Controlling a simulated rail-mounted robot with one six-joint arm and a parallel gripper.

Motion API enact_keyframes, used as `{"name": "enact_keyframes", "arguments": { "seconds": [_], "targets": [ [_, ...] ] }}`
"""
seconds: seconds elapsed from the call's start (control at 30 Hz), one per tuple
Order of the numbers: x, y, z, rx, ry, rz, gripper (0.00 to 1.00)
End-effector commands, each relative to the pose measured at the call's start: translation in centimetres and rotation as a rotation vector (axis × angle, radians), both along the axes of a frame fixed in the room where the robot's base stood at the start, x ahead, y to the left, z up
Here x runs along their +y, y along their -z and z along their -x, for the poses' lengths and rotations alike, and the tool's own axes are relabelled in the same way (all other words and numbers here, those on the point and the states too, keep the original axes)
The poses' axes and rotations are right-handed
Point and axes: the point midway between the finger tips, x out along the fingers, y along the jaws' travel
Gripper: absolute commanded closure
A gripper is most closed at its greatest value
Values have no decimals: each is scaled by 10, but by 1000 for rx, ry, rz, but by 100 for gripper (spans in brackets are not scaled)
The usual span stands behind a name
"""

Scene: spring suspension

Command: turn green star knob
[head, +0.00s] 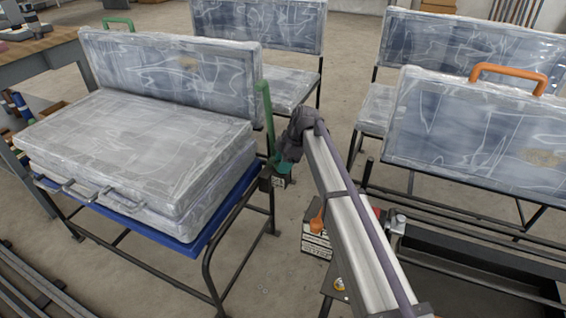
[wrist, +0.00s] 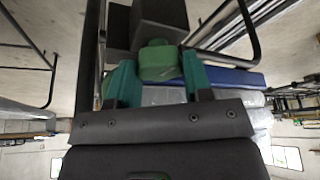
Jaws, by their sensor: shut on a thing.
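The green star knob (wrist: 158,60) shows in the upper middle of the wrist view, with dark block-shaped parts behind it. My gripper (wrist: 157,72) has its two teal fingers on either side of the knob and is shut on it. In the head view my gripper (head: 284,166) is at the right side of the left seat frame, beside a small dark box (head: 272,182). My arm and wrist hide most of the knob there, so I cannot make out its shape.
A green upright handle (head: 266,115) stands close to my wrist. Plastic-wrapped seat cushions (head: 130,145) lie on a blue panel (head: 190,246) at the left. Another wrapped seat (head: 480,135) with an orange handle (head: 510,74) stands at the right. A dark trough (head: 470,270) is at the lower right.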

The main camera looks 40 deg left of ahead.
Motion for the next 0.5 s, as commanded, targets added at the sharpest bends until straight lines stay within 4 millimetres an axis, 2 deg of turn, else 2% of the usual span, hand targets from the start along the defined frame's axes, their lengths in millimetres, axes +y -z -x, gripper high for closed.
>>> {"name": "enact_keyframes", "arguments": {
  "seconds": [0.17, 0.2, 0.43, 0.5],
  "targets": [
    [0, 0, 0, 0, 1, 1, 78],
    [0, 0, 0, 0, 1, 1, 53],
    [0, 0, 0, 0, 2, 1, 31],
    [0, 0, 0, -1, 2, 1, 29]
  ]
}}
